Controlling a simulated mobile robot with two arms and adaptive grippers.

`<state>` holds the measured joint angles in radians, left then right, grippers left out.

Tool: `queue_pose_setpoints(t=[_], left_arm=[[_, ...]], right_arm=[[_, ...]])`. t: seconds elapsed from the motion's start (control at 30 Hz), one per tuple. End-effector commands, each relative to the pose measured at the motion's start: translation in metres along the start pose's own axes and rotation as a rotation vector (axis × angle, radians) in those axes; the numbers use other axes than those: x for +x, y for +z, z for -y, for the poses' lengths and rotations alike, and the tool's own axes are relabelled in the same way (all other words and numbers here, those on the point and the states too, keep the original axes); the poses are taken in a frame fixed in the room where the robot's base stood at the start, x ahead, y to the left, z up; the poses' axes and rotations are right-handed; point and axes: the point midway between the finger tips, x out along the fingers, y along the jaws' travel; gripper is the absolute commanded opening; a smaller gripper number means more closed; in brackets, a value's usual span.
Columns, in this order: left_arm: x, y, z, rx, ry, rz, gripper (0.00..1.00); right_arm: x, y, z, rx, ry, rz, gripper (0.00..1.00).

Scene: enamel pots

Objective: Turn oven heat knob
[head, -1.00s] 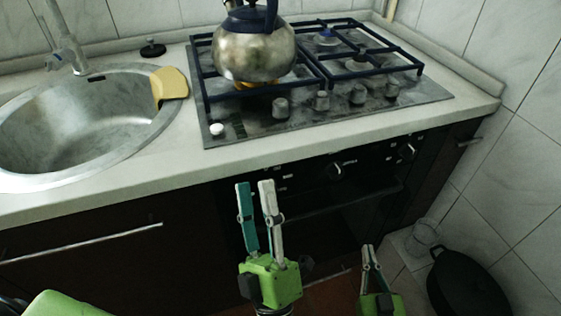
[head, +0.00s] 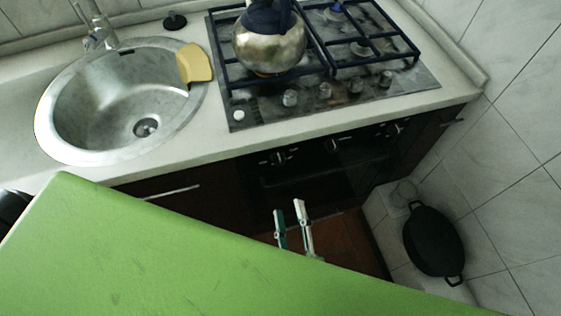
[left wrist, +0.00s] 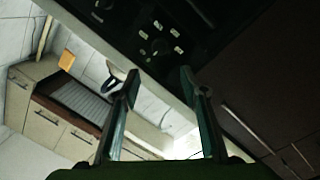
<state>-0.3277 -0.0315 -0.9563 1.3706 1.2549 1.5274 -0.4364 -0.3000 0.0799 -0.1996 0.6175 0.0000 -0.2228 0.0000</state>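The oven's black front panel runs under the counter edge in the head view. It carries a left oven knob (head: 279,158), a middle oven knob (head: 333,145) and a right oven knob (head: 397,128). My left gripper (head: 289,208) is below the left knob in the picture, apart from the panel. Its two fingers are spread with nothing between them, as the left wrist view also shows (left wrist: 160,83). That view shows a dark panel (left wrist: 155,38) with pale markings beyond the fingertips; which knob is there is unclear. My right gripper is not visible.
A metal kettle (head: 268,45) stands on the gas hob (head: 385,88). Left of it are a sink (head: 75,120) and a yellow cloth or sponge (head: 194,63). My green arm covers the lower head view.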

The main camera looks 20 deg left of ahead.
Motion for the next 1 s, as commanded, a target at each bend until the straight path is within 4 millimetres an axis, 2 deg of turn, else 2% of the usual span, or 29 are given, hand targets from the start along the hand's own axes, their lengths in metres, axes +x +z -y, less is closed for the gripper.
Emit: queue_pose_setpoints(t=[0.4,0.6,0.8,1.0], left_arm=[[0.084,-0.003,-0.003,-0.001,0.006,-0.005,0.4],[0.116,-0.002,-0.002,-0.001,0.005,-0.004,0.4],[0.131,-0.001,-0.001,-0.001,0.004,-0.002,0.4],[0.132,0.0,0.0,-0.002,0.002,-0.001,0.4]], right_arm=[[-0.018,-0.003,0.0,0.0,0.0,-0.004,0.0],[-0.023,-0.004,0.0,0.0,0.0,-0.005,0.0],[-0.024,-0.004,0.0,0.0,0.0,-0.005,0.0],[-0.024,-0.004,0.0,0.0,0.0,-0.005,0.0]])
